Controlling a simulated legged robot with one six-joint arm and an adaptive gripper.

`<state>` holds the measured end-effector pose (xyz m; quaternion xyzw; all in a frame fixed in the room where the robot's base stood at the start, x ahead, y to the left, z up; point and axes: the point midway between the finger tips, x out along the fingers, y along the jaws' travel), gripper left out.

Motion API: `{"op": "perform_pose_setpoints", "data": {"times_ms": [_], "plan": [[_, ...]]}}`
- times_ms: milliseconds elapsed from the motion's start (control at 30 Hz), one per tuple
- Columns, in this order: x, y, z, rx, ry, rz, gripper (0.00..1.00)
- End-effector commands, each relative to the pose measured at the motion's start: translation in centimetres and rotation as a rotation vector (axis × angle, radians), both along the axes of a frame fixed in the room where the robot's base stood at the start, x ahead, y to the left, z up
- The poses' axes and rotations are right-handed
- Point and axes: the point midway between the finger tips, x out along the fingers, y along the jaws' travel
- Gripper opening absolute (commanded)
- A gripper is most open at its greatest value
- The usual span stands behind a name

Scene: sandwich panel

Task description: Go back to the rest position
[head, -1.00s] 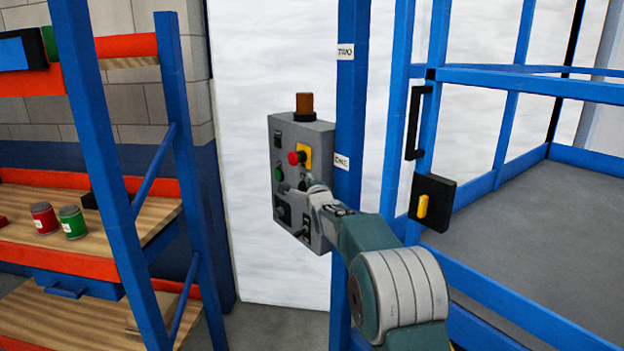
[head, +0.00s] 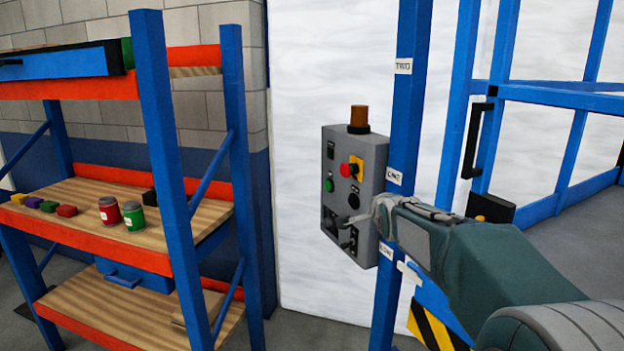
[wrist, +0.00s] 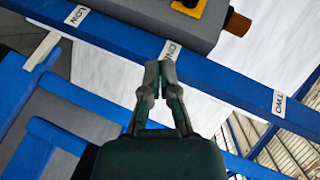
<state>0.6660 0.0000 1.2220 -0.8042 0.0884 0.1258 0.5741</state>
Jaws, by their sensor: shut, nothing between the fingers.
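My gripper (head: 362,222) is in front of the lower right part of the grey control panel (head: 352,165) in the head view. In the wrist view my gripper (wrist: 160,72) has its fingertips together with nothing between them, over the blue post (wrist: 215,82) near a white label. The panel carries a red button on a yellow plate (head: 352,169), a green button (head: 328,185), black switches and an orange lamp (head: 359,116) on top. My gripper hides part of the panel's lower right. I cannot tell whether it touches the panel.
A blue and orange shelf rack (head: 160,120) stands at the left, with a red can (head: 109,210), a green can (head: 133,215) and several small blocks. A blue-framed cage with a black door handle (head: 477,140) is at the right. Pale wall shows between rack and post.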

Motion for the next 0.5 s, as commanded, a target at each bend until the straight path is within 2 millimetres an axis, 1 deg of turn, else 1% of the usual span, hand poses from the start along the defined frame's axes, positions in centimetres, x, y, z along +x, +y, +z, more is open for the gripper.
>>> {"op": "perform_pose_setpoints", "data": {"times_ms": [33,167,200,233,267,300,367,400,467,500], "plan": [[-2.3,-0.1,0.4,-0.061,0.036,0.016,0.00],[-7.8,-0.3,0.0,-0.227,0.146,0.077,0.00],[-9.6,-0.3,-0.2,-0.276,0.180,0.100,0.00],[-10.9,-0.3,-0.4,-0.312,0.206,0.119,0.00],[-12.3,-0.4,-0.7,-0.348,0.230,0.139,0.00],[-14.1,-0.4,-1.0,-0.395,0.264,0.167,0.00],[-16.9,-0.4,-1.7,-0.463,0.313,0.212,0.00],[-18.8,-0.4,-2.2,-0.507,0.345,0.245,0.00],[-21.6,-0.5,-3.0,-0.573,0.392,0.298,0.00],[-23.5,-0.4,-3.6,-0.615,0.422,0.335,0.00]]}}
